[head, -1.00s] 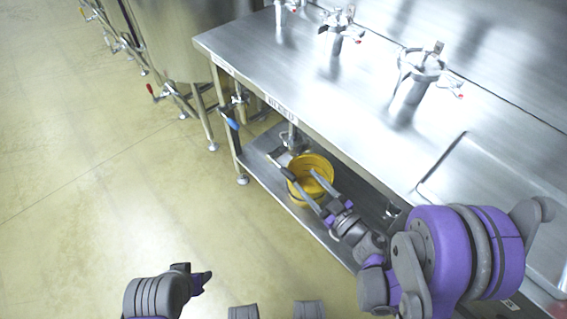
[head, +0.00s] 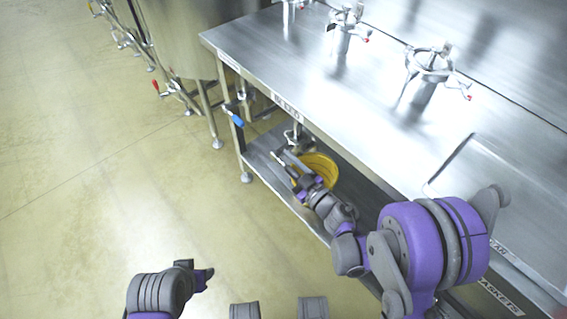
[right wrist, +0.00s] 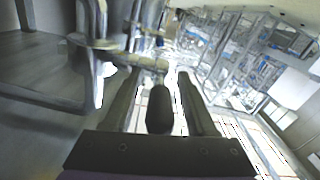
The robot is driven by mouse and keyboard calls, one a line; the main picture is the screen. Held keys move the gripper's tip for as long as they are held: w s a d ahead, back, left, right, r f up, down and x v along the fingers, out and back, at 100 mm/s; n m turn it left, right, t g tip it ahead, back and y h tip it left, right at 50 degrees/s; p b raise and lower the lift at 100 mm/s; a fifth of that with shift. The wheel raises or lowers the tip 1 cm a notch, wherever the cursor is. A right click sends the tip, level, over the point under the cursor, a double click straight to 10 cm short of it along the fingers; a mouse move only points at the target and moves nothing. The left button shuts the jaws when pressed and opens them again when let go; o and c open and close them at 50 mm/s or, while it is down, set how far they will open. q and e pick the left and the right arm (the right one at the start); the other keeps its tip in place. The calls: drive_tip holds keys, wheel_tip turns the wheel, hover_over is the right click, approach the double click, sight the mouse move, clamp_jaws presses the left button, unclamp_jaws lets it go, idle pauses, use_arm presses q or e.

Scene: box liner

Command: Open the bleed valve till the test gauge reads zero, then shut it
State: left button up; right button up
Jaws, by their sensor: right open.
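The bleed valve (head: 294,137) hangs under the front edge of the steel table, below a label that seems to read BLEED. Its dark lever handle (right wrist: 158,108) points toward the right wrist camera. My right gripper (head: 281,159) is at the valve in front of the yellow bucket. In the right wrist view my right gripper (right wrist: 160,85) is open, with one finger on each side of the handle and gaps visible. My left gripper (head: 205,277) is low at the left, away from the table; its jaws are unclear. I cannot make out a test gauge.
A yellow bucket (head: 326,165) stands on the lower shelf below the valve. A blue-handled valve (head: 235,118) is at the left table leg. Clamped fittings (head: 428,75) stand on the steel table (head: 375,112). Tanks are behind left; the floor at left is clear.

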clamp_jaws()
idle(1.4)
